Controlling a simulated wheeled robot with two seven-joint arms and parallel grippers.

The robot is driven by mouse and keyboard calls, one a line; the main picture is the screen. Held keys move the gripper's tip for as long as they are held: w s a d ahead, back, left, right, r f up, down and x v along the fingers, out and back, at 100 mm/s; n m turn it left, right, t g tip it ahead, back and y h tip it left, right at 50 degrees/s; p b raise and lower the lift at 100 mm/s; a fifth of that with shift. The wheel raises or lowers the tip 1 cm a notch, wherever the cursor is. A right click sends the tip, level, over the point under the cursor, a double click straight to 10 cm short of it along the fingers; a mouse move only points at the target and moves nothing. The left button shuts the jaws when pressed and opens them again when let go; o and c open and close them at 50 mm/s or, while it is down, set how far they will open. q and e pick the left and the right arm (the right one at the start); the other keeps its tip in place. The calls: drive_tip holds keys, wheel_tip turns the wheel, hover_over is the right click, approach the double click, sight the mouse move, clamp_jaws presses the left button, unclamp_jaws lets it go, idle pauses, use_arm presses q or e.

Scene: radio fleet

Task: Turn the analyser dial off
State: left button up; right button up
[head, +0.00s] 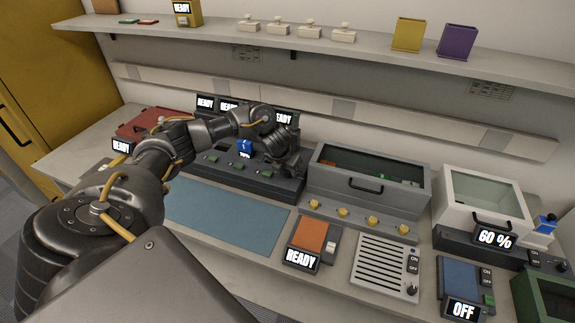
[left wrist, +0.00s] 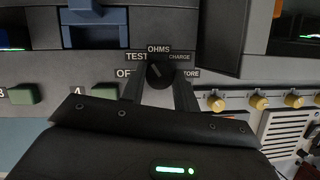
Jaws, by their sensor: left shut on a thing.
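The analyser dial (left wrist: 159,73) is a small black round knob on the grey panel. It shows in the left wrist view, ringed by the labels TEST, OHMS, CHARGE, STORE and a partly covered OFF at lower left. A light mark on the knob slants to the upper left, roughly toward TEST. My left gripper (left wrist: 159,88) has a finger on each side of the knob and is shut on it. In the head view my left gripper (head: 285,163) is at the right end of the charger bank and hides the dial. My right gripper is not in view.
The dark bank (head: 225,175) holds green buttons and a blue piece (head: 244,146). Right of the gripper stands a grey bin with a lid (head: 368,170), with yellow knobs (head: 343,212) in front. A blue mat (head: 225,215) lies clear in front. A shelf (head: 380,55) runs above.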

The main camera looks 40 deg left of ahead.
use_arm(q)
drive_tip(key=n+p, duration=0.2)
drive_tip(key=n+y+p, duration=0.1)
drive_tip(key=n+p, duration=0.1)
drive_tip(key=n+g+y+p, duration=0.1)
drive_tip(key=n+p, duration=0.1)
drive_tip(key=shift+w+d+r+n, duration=0.15)
drive_tip(key=shift+d+r+n, duration=0.05)
drive_tip(key=shift+r+n, duration=0.1)
drive_tip(key=n+g+y+p, duration=0.1)
drive_tip(key=n+p, duration=0.1)
drive_tip(key=shift+f+n, duration=0.1)
drive_tip(key=shift+n, duration=0.3)
drive_tip(key=shift+w+f+n+g+p, duration=0.1)
drive_tip(key=shift+n+g+p, duration=0.2)
drive_tip(key=shift+n+p, duration=0.5)
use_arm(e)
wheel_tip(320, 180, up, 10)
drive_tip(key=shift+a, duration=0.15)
use_arm(q)
drive_tip(key=shift+y, duration=0.3)
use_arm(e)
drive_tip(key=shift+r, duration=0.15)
use_arm(q)
drive_tip(key=o, duration=1)
drive_tip(key=shift+f, duration=0.1)
drive_tip(key=shift+c, duration=0.2)
